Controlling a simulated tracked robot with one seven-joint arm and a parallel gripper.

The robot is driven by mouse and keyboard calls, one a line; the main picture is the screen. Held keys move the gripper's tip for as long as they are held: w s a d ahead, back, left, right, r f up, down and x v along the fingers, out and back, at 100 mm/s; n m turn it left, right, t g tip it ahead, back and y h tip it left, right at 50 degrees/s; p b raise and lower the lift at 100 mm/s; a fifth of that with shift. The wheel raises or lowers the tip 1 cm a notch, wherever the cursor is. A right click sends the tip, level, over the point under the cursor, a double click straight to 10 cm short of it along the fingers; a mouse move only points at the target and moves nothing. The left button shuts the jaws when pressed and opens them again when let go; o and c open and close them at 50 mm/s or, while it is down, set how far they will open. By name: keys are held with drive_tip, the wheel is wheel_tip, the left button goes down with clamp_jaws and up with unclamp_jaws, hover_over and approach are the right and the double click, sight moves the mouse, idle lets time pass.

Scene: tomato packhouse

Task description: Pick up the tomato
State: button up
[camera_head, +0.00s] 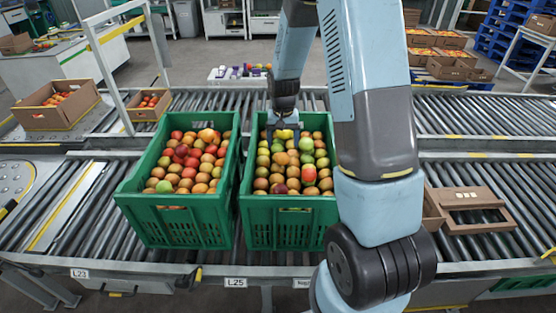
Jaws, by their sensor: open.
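Two green crates stand side by side on the roller conveyor. The left crate (180,220) is full of red, orange and green round fruit that look like tomatoes. The right crate (290,222) holds mostly brownish and green ones, with an orange tomato (281,158) near the middle and a larger red-orange tomato (309,173) at the right. Which tomato is meant cannot be told. My gripper (284,134) points down over the back of the right crate, close above the fruit. It is open, and no held tomato shows. The fruit right under it is partly hidden.
My arm hides part of the right side. A cardboard tray (481,222) lies on the rollers right of the crates. Cardboard boxes of tomatoes (58,105) stand at the back left. A white frame post (108,80) rises left of the crates.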

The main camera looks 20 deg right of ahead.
sight(282, 153)
drive_tip(key=shift+w+f, duration=0.1)
drive_tip(key=shift+f, duration=3.35)
drive_tip(key=c, duration=0.8)
drive_tip(key=shift+r, duration=0.1)
drive_tip(key=shift+c, duration=0.2)
